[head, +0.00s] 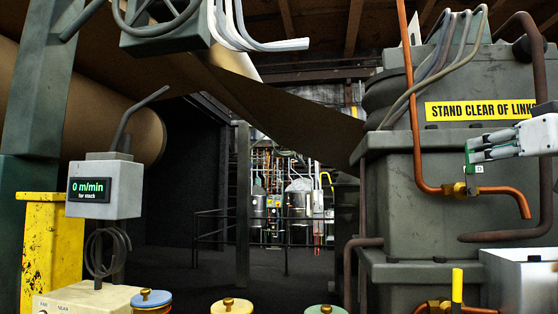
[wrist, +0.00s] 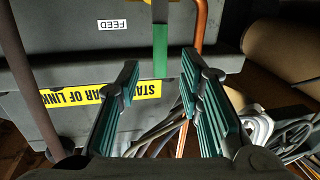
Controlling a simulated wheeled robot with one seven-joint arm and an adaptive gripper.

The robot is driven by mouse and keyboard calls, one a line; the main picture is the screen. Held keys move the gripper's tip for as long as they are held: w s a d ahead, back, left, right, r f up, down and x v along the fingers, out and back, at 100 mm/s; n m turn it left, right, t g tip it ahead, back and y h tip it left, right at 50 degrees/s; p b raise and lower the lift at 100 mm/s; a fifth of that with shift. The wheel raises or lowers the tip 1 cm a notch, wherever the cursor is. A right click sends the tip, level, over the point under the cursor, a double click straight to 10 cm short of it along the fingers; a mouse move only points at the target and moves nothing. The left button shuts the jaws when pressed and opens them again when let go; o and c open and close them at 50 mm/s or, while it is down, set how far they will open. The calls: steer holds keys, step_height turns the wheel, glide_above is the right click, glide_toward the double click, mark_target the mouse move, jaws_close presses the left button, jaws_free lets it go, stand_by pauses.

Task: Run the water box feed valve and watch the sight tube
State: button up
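The feed valve has a brass body (head: 460,189) on a copper pipe at the right of the head view. Its upright green lever (wrist: 160,50) shows in the wrist view, beside a white FEED label (wrist: 113,24). My gripper (head: 470,152) reaches in from the right, just above the brass body. In the wrist view my gripper (wrist: 160,68) is open, with one green-padded finger on each side of the lever and a gap on both sides. I cannot make out a sight tube in either view.
A second valve with a yellow handle (head: 457,285) sits lower down. A bare metal box (head: 522,282) stands at the lower right. A yellow sign (head: 482,110) marks the grey housing. A display (head: 90,190) at left reads 0 m/min.

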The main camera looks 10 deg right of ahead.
mark_target(472, 177)
steer(key=w, duration=0.4)
steer(key=w+p, duration=0.1)
steer(key=w, duration=0.1)
steer(key=shift+w+d, duration=0.1)
steer(key=shift+d, duration=0.15)
jaws_close()
